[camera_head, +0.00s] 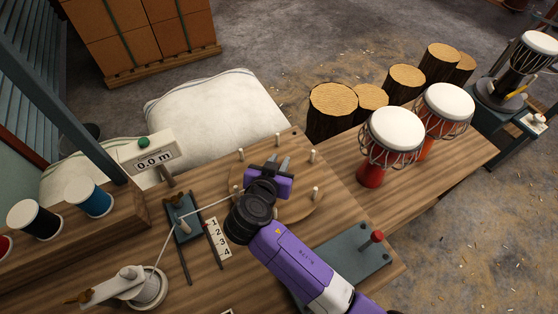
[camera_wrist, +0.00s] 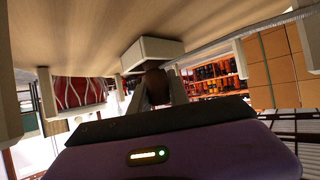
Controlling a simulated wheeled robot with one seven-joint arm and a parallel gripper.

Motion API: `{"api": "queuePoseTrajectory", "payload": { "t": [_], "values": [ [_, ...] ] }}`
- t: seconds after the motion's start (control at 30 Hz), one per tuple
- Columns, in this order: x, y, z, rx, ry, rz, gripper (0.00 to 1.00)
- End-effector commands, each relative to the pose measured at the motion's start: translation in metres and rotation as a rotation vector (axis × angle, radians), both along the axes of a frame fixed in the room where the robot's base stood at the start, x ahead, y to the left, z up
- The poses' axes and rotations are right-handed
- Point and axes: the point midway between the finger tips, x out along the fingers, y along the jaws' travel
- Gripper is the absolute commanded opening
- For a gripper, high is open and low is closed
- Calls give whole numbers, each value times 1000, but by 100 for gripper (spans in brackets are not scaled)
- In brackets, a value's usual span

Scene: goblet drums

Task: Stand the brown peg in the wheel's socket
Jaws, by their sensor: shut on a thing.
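The round wooden wheel (camera_head: 296,211) lies on the workbench in the head view, with several pale pegs standing around its rim, one of them a peg (camera_head: 315,190) right of my gripper. My gripper (camera_head: 279,163) reaches low over the wheel's far side. In the wrist view my gripper (camera_wrist: 157,97) is shut on the brown peg (camera_wrist: 155,83), which shows as a dark brown shape between the fingers. A pale square block (camera_wrist: 152,52), apparently the socket, is right beside the peg. I cannot tell whether the peg is inside it. The head view does not show the peg clearly.
A cord runs from a white pulley (camera_head: 149,287) past a blue bracket (camera_head: 183,218) towards the wheel. A number strip (camera_head: 218,238) and a grey plate with a red knob (camera_head: 376,237) lie near my arm. Goblet drums (camera_head: 391,140) stand at the right.

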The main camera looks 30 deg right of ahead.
Motion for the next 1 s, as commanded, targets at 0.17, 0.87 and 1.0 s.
{"api": "queuePoseTrajectory", "payload": {
  "t": [0.17, 0.87, 1.0],
  "values": [
    [0, 0, 0, 0, 0, 0, 0],
    [-5, 6, 4, 0, 0, 1, 44],
    [-21, 22, 15, 3, -1, 3, 44]
  ]
}}
